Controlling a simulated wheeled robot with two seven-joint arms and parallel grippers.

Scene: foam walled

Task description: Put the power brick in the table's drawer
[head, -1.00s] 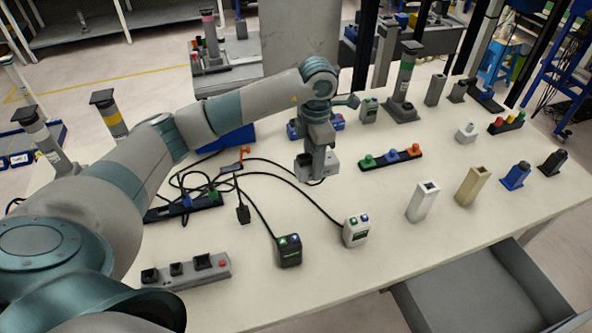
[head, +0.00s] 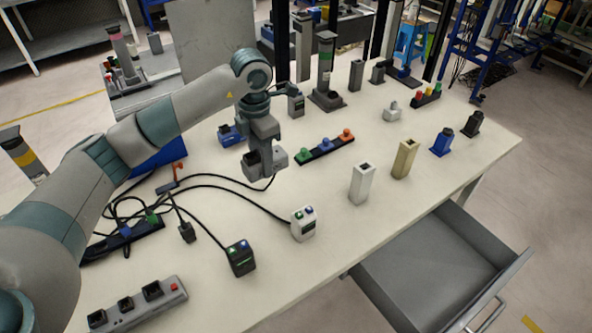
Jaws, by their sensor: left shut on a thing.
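My left gripper (head: 262,153) is above the middle of the table. It is shut on a light grey block, the power brick (head: 279,160), partly hidden by the fingers. A black cable seems to run up to it from the left. The drawer (head: 430,262) is pulled out at the table's front edge, lower right, and its visible floor looks empty. The gripper is well behind and left of the drawer. My right gripper is not in view.
A white box (head: 303,224) and a black box (head: 241,259) with cables stand at the front. A white post (head: 361,184) and a beige post (head: 404,159) stand between gripper and drawer. A power strip (head: 140,308) lies front left. Tangled cables lie at left.

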